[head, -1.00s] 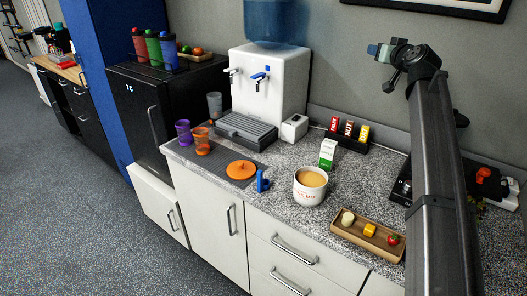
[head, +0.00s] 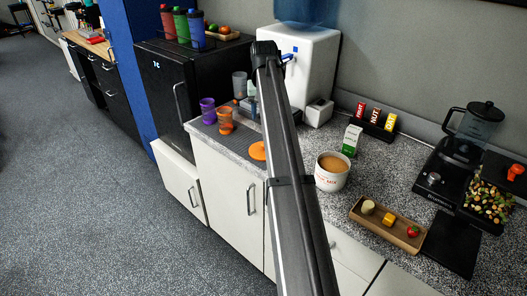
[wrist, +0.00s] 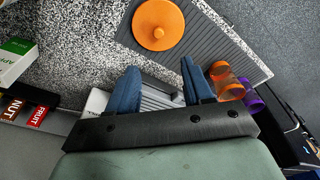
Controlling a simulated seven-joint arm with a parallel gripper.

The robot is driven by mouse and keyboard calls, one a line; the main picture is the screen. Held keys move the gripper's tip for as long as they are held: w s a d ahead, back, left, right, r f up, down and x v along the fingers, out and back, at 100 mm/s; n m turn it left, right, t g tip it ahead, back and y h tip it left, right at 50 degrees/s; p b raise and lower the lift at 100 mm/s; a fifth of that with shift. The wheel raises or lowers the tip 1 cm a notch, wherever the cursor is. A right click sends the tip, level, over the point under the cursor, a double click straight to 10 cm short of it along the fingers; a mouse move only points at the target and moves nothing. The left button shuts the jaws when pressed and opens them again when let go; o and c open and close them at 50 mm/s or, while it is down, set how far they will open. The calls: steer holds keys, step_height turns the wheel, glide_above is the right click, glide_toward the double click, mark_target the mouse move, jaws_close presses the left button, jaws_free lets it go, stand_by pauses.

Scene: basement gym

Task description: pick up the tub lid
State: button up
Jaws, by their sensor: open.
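The tub lid is an orange disc with a round knob. In the wrist view the tub lid (wrist: 160,22) lies flat on the grey ribbed mat, at the top centre beyond my fingertips. In the head view the tub lid (head: 257,151) shows only in part, its right side hidden by my arm. My gripper (wrist: 160,82) is open and empty, with two blue fingers apart, over the counter near the drip tray. In the head view my gripper is mostly hidden behind my arm.
A white tub (head: 331,172) with tan contents, a green-and-white carton (head: 351,140) and a water dispenser (head: 308,70) are on the counter. A food tray (head: 386,224) sits front right.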

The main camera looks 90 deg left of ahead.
steer(key=f, duration=0.1)
glide_above(263, 148)
step_height(263, 148, down, 7)
steer(key=shift+s+f, duration=0.1)
steer(key=shift+w+a+f, duration=0.1)
steer(key=shift+a+f, duration=0.1)
steer(key=shift+f, duration=1.2)
steer(key=shift+w+a+f, duration=0.1)
steer(key=shift+a+f, duration=0.1)
steer(key=shift+f, duration=1.15)
jaws_close()
